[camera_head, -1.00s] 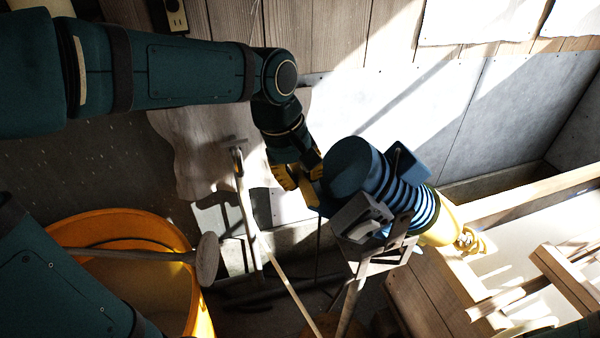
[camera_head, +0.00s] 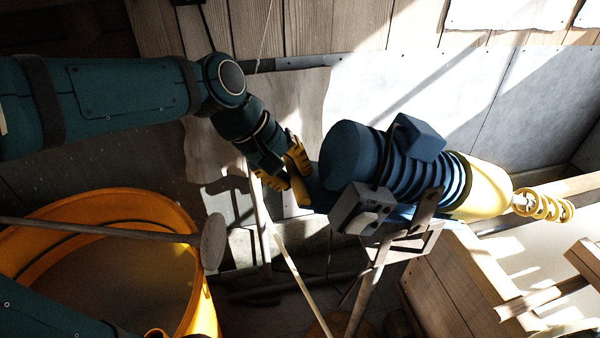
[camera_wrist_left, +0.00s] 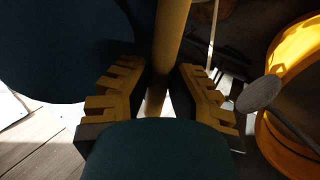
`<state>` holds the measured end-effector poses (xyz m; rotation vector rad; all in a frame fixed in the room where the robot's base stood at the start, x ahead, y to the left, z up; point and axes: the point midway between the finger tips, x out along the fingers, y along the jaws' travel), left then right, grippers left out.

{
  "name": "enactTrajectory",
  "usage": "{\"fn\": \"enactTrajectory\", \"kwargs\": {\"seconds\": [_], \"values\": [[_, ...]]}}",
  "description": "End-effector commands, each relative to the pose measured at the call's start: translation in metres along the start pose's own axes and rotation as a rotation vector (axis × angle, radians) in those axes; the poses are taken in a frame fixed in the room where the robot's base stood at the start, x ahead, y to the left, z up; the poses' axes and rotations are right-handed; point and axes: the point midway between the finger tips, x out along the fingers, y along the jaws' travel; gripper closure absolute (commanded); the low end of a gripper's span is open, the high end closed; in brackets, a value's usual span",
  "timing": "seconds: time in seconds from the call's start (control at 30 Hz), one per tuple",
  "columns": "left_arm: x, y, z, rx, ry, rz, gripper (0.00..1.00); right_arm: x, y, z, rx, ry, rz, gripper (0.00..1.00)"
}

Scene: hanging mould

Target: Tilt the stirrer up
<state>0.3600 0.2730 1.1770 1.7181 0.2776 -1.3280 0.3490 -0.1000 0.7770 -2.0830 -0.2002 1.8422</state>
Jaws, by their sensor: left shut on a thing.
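The stirrer (camera_head: 395,168) has a blue ribbed motor body, a yellow cone (camera_head: 482,190) and a yellow spiral tip (camera_head: 545,205) pointing right. It lies nearly level in the head view, sloping slightly down to the right, on a grey metal stand (camera_head: 378,262). My left gripper (camera_head: 290,184) is at the rear end of the stirrer, shut on its handle. In the left wrist view, the yellow handle bar (camera_wrist_left: 167,50) passes between the toothed yellow fingers (camera_wrist_left: 160,95), with the dark motor body at left. No fingers of my right gripper can be made out.
An orange tub (camera_head: 110,200) stands at left, with a round-ended rod (camera_head: 212,243) across it. Wooden crates or frames (camera_head: 470,290) stand at lower right, below the spiral. A pale panelled wall (camera_head: 440,90) is behind. Thin poles stand below my left gripper.

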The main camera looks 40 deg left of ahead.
Motion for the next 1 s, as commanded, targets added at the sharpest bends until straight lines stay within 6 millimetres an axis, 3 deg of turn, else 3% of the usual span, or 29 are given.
{"fn": "enactTrajectory", "kwargs": {"seconds": [0.03, 0.3, 0.73, 0.77, 0.83, 1.0], "values": [[0.009, -0.008, 0.002, 0.000, -0.004, 0.017, 1.00, 0.012, 0.004, 0.003, -0.002, -0.005, -0.001, 1.00], [0.028, -0.033, 0.002, 0.000, -0.005, 0.069, 1.00, 0.036, 0.013, 0.007, -0.007, -0.011, -0.002, 1.00], [0.032, -0.041, 0.002, 0.000, -0.008, 0.062, 1.00, 0.038, 0.014, 0.006, -0.007, -0.007, -0.002, 1.00], [0.032, -0.041, 0.002, 0.000, -0.008, 0.061, 0.72, 0.038, 0.014, 0.006, -0.007, -0.007, -0.002, 1.00], [0.032, -0.041, 0.002, 0.000, -0.008, 0.062, 0.48, 0.038, 0.014, 0.006, -0.007, -0.007, -0.002, 1.00], [0.030, -0.039, 0.001, 0.001, -0.003, 0.066, 0.48, 0.038, 0.014, 0.006, -0.007, -0.007, -0.002, 1.00]]}}
